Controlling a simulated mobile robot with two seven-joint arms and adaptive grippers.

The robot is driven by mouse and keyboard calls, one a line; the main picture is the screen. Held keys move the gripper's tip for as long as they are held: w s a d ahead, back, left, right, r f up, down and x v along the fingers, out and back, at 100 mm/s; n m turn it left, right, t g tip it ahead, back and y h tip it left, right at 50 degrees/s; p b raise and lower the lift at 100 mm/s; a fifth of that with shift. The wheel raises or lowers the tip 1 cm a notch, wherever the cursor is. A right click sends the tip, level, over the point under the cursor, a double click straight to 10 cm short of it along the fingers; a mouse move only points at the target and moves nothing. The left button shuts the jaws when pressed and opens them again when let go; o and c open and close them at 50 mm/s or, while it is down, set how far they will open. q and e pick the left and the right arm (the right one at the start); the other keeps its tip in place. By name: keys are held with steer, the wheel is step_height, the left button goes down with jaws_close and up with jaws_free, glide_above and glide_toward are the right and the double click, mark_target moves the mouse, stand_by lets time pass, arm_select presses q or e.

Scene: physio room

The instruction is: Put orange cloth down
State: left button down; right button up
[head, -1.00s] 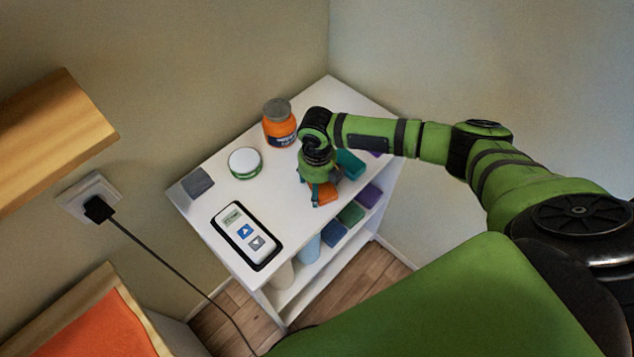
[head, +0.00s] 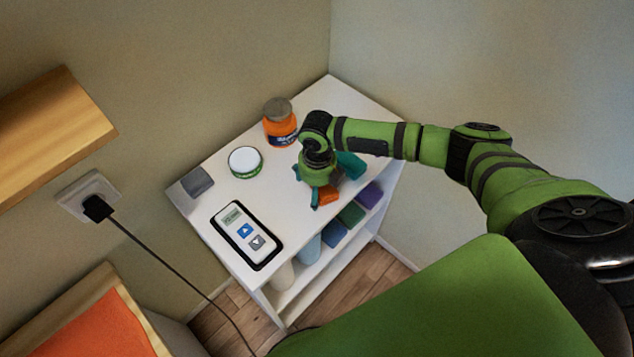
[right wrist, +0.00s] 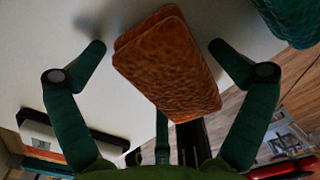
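The orange cloth (head: 329,196), a folded block, is at the front edge of the white shelf unit's top, partly hidden under my right gripper (head: 315,187). The fingers are spread wide, with a clear gap on each side of the cloth. It appears to rest on the white top, but its underside is hidden. My left gripper is not in view.
On the white shelf unit (head: 220,190) stand an orange jar (head: 280,127), a round white-lidded tin (head: 245,162), a grey block (head: 197,181) and a handset in a black tray (head: 246,235). A teal cloth (head: 350,164) lies close to my right gripper.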

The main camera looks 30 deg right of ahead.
steer(key=shift+s+d+r, duration=0.1)
steer(key=shift+s+r, duration=0.05)
steer(key=shift+r, duration=0.15)
step_height(320, 180, up, 13)
steer(key=b, duration=0.2)
steer(key=shift+f, duration=0.15)
steer(key=shift+f, duration=0.1)
